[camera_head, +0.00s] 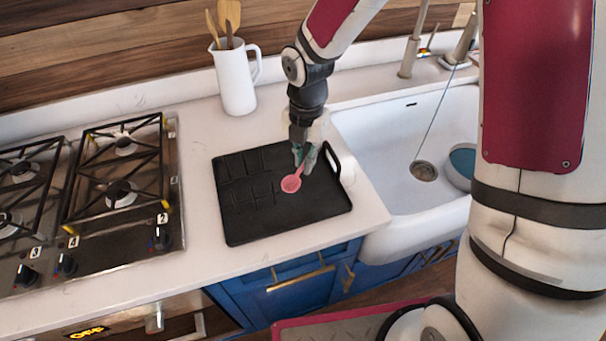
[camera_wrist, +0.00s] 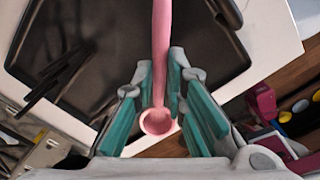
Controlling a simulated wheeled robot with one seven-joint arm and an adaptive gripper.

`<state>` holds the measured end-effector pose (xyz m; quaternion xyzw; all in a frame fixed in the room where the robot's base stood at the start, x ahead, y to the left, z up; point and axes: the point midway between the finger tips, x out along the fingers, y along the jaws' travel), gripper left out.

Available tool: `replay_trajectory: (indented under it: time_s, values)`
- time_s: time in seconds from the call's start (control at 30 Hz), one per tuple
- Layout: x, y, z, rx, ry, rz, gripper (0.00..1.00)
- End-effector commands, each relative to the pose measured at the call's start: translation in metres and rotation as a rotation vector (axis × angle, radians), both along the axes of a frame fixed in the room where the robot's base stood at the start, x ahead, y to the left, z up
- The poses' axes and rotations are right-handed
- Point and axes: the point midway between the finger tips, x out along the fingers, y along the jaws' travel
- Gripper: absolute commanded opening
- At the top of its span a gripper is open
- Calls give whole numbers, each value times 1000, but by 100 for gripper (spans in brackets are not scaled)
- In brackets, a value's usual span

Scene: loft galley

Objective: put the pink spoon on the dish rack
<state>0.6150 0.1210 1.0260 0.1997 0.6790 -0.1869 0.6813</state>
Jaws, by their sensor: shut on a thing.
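The pink spoon (camera_head: 291,184) is in my gripper (camera_head: 305,158), over the black dish rack (camera_head: 240,230) on the counter. In the wrist view the spoon's pink handle (camera_wrist: 161,40) runs up from between the teal fingers of my gripper (camera_wrist: 162,80), with its round bowl low between them. My gripper is shut on the spoon. The rack (camera_wrist: 200,70) lies beneath it, with raised dividers on its left part and a loop handle at its right. I cannot tell whether the spoon touches the rack.
A white jug (camera_head: 235,80) with wooden utensils stands behind the rack. A gas hob (camera_head: 110,200) is at left. The white sink (camera_head: 385,140) at right holds a blue round dish (camera_head: 463,160). Bare counter (camera_head: 190,130) surrounds the rack's left and back.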

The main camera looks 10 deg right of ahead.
Motion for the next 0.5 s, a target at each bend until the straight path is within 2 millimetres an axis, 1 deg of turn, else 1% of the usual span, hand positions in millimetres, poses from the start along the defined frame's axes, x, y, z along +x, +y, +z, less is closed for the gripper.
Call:
replay_trajectory:
  time_s: [0.03,0.1,0.33,0.5]
  values:
    - [-1,0,-8,-1,3,2,0]
    - [-1,1,-17,0,1,0,0]
    - [-1,0,-33,-1,1,-1,0]
    - [-1,1,-56,-1,1,-1,0]
